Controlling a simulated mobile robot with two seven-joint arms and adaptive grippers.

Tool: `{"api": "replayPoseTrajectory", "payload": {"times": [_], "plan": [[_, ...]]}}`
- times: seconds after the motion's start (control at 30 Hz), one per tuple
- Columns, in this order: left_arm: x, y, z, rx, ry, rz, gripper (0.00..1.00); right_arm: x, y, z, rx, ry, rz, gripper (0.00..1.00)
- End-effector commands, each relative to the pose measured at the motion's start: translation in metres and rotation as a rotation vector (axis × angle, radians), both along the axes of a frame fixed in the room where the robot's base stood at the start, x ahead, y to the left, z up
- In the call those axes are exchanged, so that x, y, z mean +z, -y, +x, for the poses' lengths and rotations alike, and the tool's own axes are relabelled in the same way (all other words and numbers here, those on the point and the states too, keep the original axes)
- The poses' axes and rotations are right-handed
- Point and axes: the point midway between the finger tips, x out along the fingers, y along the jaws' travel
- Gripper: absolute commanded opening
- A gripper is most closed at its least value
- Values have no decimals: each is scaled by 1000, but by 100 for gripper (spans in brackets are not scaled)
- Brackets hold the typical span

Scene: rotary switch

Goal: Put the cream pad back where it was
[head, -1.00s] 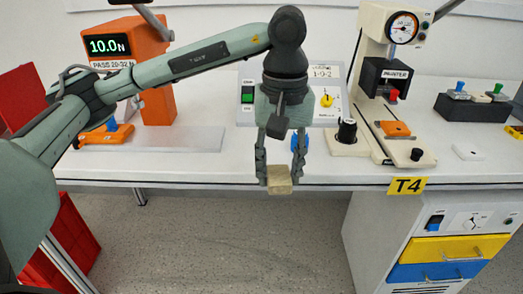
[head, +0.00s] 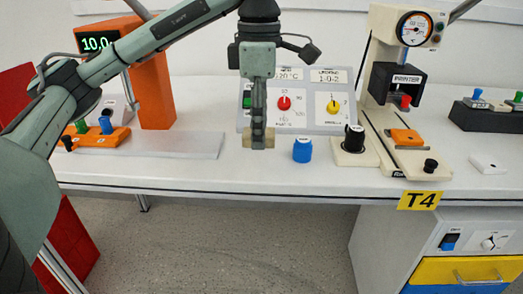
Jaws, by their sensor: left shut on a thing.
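The cream pad (head: 248,138), a small beige block, is between the fingertips of my left gripper (head: 258,140). The gripper points down and is shut on it. The fingers are seen edge-on and hide the middle of the pad. The gripper and pad appear over the table, in front of the control panel and left of the blue knob. I cannot tell how high the pad is above the table. My right gripper is not in view.
The grey-white control panel (head: 313,120) with red and yellow knobs stands behind. A blue knob (head: 302,150) and a printer press (head: 397,80) are to the right. A white block (head: 488,163) lies far right. An orange fixture (head: 96,138) and a pale plate (head: 185,145) are left.

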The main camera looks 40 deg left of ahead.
Motion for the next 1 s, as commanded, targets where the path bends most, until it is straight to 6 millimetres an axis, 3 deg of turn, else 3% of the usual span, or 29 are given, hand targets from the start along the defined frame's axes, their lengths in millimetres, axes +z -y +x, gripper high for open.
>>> {"api": "replayPoseTrajectory", "payload": {"times": [0.1,0.3,0.47,0.7,1.0], "plan": [[-18,-13,22,1,-4,-1,11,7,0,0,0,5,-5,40],[-31,-28,44,-2,-1,0,11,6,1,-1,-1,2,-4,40],[-40,-30,47,-3,-2,1,11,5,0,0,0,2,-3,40],[-71,-30,46,-3,-1,2,11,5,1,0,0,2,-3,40],[-74,-29,47,-4,0,0,11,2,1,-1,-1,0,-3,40]]}}
